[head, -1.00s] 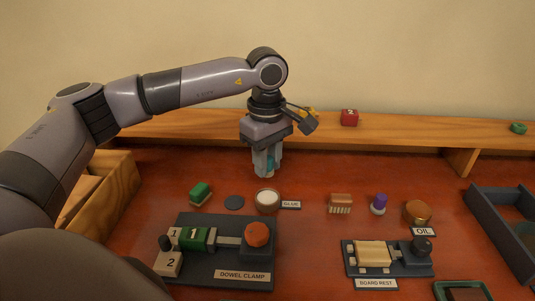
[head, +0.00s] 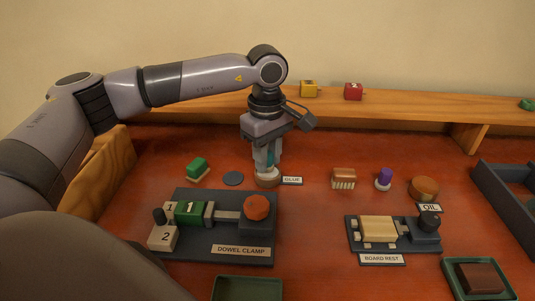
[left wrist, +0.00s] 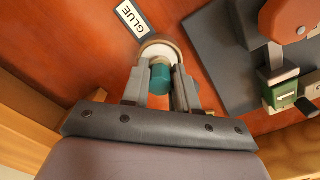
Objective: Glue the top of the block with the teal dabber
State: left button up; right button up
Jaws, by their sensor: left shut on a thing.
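My left gripper (head: 267,167) is shut on the teal dabber (head: 270,158) and holds it upright over the glue pot (head: 267,182). The dabber's lower end is at the pot's mouth; I cannot tell how deep it is. In the left wrist view the teal dabber (left wrist: 160,77) shows between the fingers, with the pot's pale rim (left wrist: 158,48) just beyond. A green block marked 1 (head: 188,214) sits in the dowel clamp (head: 225,247), beside pale pieces marked 1 and 2 (head: 163,238). My right gripper is not in view.
A green-topped brush (head: 197,167) and grey disc (head: 233,178) lie left of the pot. A brown brush (head: 343,177), purple-topped dabber (head: 384,177), oil pot (head: 424,187) and board rest (head: 395,240) are right. Trays (head: 247,288) stand in front. A shelf (head: 380,116) runs behind.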

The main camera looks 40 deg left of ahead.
pick_arm(q)
jog(key=shift+f, duration=0.15)
dwell(0.6)
jog(key=shift+s+f+b, duration=0.1)
jog(key=shift+f+b, duration=0.3)
jog(key=shift+f, duration=0.1)
dwell(1.1)
jog(key=shift+r+p, duration=1.45)
jog(key=shift+r, duration=0.6)
jog(key=shift+r+p, duration=1.1)
jog(key=shift+r, duration=0.5)
jog(key=shift+d+f, duration=0.1)
